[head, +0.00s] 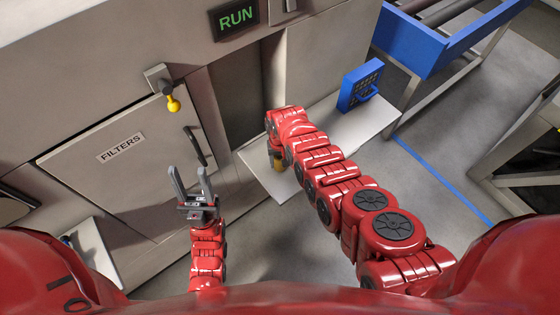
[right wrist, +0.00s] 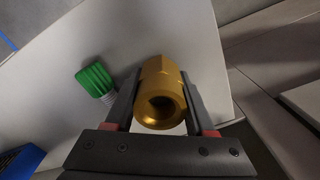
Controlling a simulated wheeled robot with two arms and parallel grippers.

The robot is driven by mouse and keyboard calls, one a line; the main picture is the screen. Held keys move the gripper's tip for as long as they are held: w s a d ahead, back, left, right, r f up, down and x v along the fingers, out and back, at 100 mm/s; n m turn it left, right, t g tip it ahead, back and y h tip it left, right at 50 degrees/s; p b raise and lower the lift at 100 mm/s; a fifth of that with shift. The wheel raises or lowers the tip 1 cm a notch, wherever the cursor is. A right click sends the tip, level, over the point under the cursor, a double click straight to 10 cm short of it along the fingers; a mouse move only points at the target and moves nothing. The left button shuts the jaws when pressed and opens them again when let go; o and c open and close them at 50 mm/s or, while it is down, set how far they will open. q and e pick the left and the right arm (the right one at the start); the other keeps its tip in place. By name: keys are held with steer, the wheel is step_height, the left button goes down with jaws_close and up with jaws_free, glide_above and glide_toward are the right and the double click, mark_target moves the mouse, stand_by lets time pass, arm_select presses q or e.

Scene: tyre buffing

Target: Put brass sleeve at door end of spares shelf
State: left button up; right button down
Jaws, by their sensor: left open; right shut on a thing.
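The brass sleeve (right wrist: 160,90) is gold-coloured with a hexagonal part and a round open bore. My right gripper (right wrist: 163,100) is shut on it, one finger on each side. In the head view only a small bit of the sleeve (head: 279,165) shows under my right arm, over the left part of the pale shelf (head: 335,128), near the cabinet door marked FILTERS (head: 120,150). I cannot tell whether the sleeve touches the shelf. My left gripper (head: 189,178) is open and empty in front of the FILTERS door, fingers pointing up in the picture.
A green ribbed-capped part (right wrist: 96,80) lies on the shelf left of the sleeve in the right wrist view. A blue holder (head: 360,84) stands at the shelf's far right end. A blue-framed conveyor (head: 420,45) is at upper right.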

mark_target(280, 159)
steer(key=shift+f+b, duration=0.6)
steer(key=shift+b, duration=0.05)
steer(key=c, duration=0.6)
jaws_free()
steer(key=shift+o, duration=0.2)
steer(key=o, duration=0.6)
steer(key=shift+c, duration=0.2)
steer(key=c, duration=0.3)
steer(key=shift+r, duration=0.1)
step_height(280, 159, up, 5)
steer(key=p, duration=0.5)
